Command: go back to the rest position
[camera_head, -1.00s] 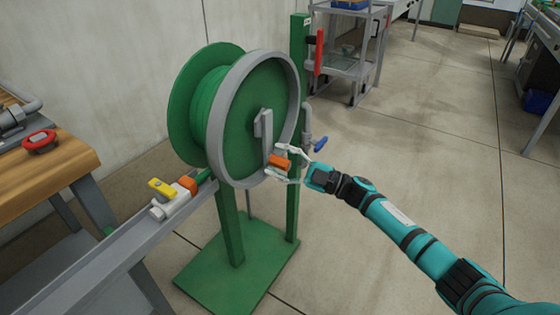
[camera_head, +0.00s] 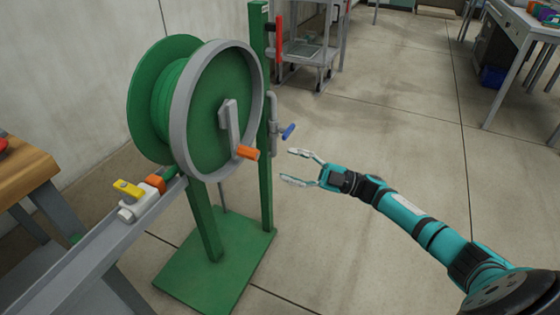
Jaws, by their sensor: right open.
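My right gripper (camera_head: 292,167) is open and empty. It points left, a short way to the right of the hose reel's orange crank handle (camera_head: 246,152) and apart from it. The green hose reel (camera_head: 215,130) with its grey rim stands upright on a green post and base. Its grey crank arm (camera_head: 230,125) carries the orange handle at its lower end. My left gripper is not in view.
A blue-handled valve (camera_head: 288,131) and a red lever (camera_head: 279,40) sit on the green post behind the reel. A grey rail (camera_head: 85,262) with a yellow-handled valve (camera_head: 128,189) runs at the left. A wire cart (camera_head: 310,50) stands at the back. The floor at right is open.

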